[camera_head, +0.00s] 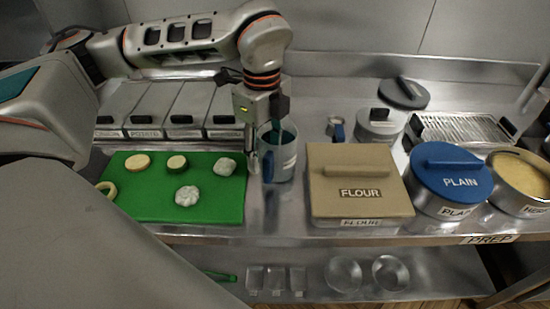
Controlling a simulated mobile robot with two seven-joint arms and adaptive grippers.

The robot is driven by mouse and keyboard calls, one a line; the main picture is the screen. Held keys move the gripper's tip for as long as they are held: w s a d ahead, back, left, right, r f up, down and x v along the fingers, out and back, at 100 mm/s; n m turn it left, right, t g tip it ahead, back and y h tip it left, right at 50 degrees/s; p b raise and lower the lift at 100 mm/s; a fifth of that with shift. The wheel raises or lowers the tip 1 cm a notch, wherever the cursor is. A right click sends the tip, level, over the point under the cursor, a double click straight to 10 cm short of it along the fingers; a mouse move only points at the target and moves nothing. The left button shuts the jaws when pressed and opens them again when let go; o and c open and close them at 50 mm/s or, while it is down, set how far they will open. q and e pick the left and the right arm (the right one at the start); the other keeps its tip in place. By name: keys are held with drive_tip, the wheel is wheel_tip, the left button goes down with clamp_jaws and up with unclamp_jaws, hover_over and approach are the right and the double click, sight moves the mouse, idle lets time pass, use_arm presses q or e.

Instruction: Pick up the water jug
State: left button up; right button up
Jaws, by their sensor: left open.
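The water jug (284,165) stands upright on the steel counter, between the green board and the flour box. It looks clear and greyish, with a blue handle (268,166) on its near left side. My left gripper (262,138) comes down from above at the jug's left rim. Its fingers point down and are open; one is outside the jug on the left and the other shows at or inside the rim. I cannot tell whether they touch the jug. My right gripper is not in view.
The green board (225,207) with several food pieces lies left of the jug. The flour box (360,205) stands close on the right, with the blue-lidded PLAIN tub (450,178) beyond. Lidded bins (186,112) line the back left. The counter's front edge is near.

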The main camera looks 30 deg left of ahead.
use_arm(q)
drive_tip(key=shift+s+f, duration=0.2)
drive_tip(key=shift+f, duration=2.1)
clamp_jaws()
